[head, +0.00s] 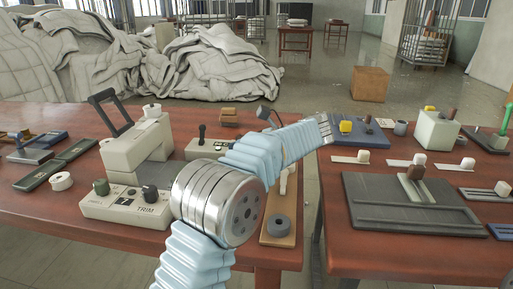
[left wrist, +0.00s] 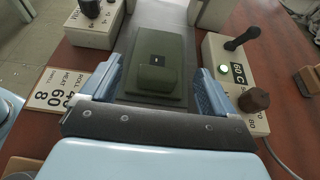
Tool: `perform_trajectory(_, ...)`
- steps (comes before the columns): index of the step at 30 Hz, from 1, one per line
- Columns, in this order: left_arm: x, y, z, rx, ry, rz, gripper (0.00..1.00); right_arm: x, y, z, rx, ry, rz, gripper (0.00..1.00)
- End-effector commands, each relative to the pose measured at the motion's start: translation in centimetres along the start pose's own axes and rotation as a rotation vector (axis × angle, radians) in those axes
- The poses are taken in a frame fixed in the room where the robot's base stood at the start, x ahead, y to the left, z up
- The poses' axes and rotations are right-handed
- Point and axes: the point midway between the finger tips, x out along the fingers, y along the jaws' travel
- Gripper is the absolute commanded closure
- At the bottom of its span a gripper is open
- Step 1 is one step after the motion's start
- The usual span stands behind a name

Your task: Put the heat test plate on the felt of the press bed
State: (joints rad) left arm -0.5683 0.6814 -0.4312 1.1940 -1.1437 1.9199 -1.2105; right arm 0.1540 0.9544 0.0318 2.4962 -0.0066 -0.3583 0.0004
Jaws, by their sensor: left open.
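In the left wrist view a dark green block with a small pale mark (left wrist: 158,78) sits on a thin dark green slab; I take it for the heat test plate, though I cannot tell block and slab apart surely. It lies on the grey press bed (left wrist: 128,42). My left gripper (left wrist: 158,92) is open, with blue fingers on either side of the block and visible gaps. My right gripper is not seen.
The TRIM box (head: 125,205) stands at the press's near side. The right table holds a dark board (head: 375,200).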

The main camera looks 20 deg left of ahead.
Motion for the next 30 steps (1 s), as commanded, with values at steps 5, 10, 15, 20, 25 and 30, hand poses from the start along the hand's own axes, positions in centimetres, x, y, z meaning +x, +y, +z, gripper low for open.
perform_trajectory(5,-5.0,-0.1,0.1,-0.007,-0.002,-0.006,0.11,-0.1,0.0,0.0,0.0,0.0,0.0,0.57)
perform_trajectory(10,-7.1,-0.1,0.2,-0.005,-0.001,0.002,0.11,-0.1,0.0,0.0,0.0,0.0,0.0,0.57)
perform_trajectory(15,-8.2,0.0,0.3,-0.007,-0.001,-0.002,0.11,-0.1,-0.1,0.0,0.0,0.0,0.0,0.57)
perform_trajectory(20,-8.4,0.0,0.3,-0.006,0.0,-0.004,0.11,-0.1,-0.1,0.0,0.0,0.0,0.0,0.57)
perform_trajectory(25,-8.4,0.0,0.4,-0.006,0.0,-0.003,0.11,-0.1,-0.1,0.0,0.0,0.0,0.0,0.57)
perform_trajectory(30,-8.4,0.0,0.4,-0.007,0.001,-0.003,0.11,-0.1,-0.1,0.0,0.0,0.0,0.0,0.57)
